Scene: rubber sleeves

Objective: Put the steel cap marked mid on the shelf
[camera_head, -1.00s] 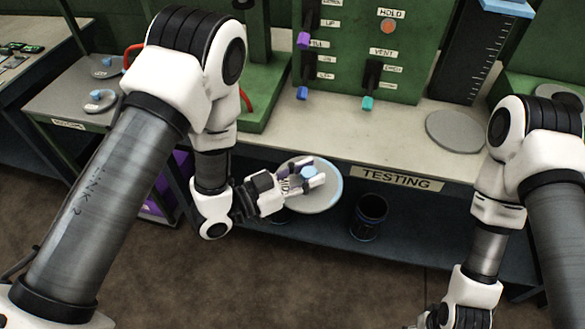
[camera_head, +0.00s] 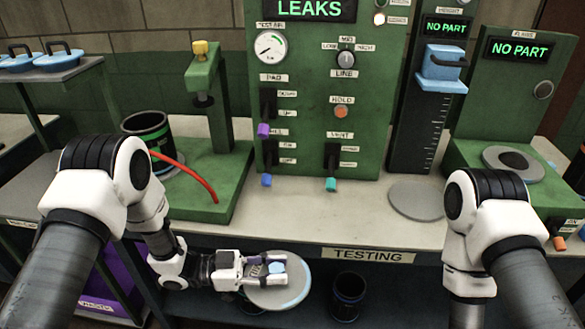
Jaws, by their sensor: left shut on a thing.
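A small label reading MID shows between the fingers. The cap is held in front of the bench's front edge, left of the TESTING sign (camera_head: 375,255). The gripper hides part of the cap. A grey rack shelf (camera_head: 85,68) at the upper left carries several caps (camera_head: 57,60) with dark handles. My right arm is at the right; its gripper is below the picture's edge.
The green leak tester (camera_head: 325,110) stands on the bench (camera_head: 300,218), with a green stand (camera_head: 205,130), red hose (camera_head: 190,175) and black cylinder (camera_head: 147,133) to its left. A grey disc (camera_head: 417,201) lies right of it. A black cup (camera_head: 347,297) stands below the bench top.

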